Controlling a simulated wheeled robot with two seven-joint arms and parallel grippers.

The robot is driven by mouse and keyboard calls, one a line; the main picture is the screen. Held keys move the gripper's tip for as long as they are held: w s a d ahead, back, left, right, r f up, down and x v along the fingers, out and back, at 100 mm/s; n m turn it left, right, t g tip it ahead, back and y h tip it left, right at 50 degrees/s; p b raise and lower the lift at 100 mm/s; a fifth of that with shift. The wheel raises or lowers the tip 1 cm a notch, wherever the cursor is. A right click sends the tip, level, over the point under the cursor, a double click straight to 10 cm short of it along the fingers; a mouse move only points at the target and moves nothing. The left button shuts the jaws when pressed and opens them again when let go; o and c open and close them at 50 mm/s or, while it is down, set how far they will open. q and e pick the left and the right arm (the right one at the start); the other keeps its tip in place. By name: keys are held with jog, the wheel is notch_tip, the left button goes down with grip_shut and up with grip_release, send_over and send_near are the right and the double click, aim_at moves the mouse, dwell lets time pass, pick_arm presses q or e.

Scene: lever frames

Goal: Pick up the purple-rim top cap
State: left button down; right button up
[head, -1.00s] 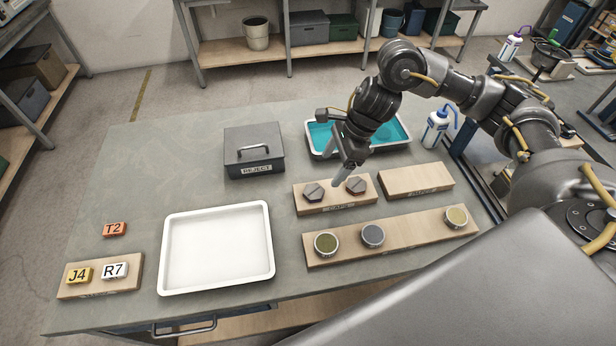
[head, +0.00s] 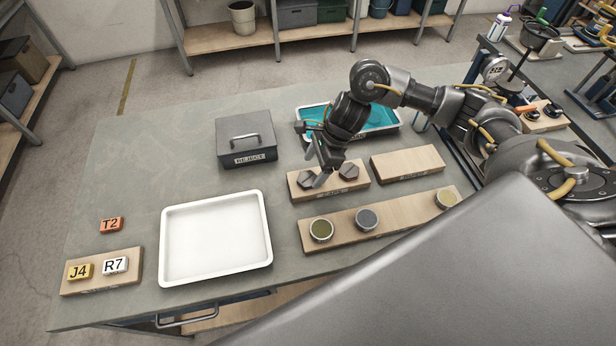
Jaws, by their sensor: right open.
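Two hexagonal caps sit on a light wooden block (head: 331,189) near the middle right of the bench. The left cap (head: 305,181) is dark grey and the right cap (head: 348,171) is brownish. I cannot make out a purple rim on either at this size. My right gripper (head: 315,167) is open and empty, pointing down above the block, with a fingertip beside the left cap. It partly covers the block and the left cap's right side. I cannot tell whether it touches that cap. My left gripper is out of view.
A long wooden rack (head: 396,216) with several round jars lies in front. An empty wooden block (head: 407,165) is to the right. A teal-lined tray (head: 380,119) is behind my gripper, a grey reject box (head: 231,146) and a white tray (head: 216,282) to the left.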

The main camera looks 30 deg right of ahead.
aim_at(307, 178)
jog(key=shift+p+x, duration=0.4)
jog(key=shift+x, duration=0.8)
jog(key=shift+a+f, duration=0.15)
jog(key=shift+f, duration=0.45)
jog(key=shift+w+r, duration=0.1)
jog(key=c, duration=1.3)
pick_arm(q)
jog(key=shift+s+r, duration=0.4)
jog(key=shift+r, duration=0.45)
pick_arm(e)
jog(key=shift+o, duration=0.2)
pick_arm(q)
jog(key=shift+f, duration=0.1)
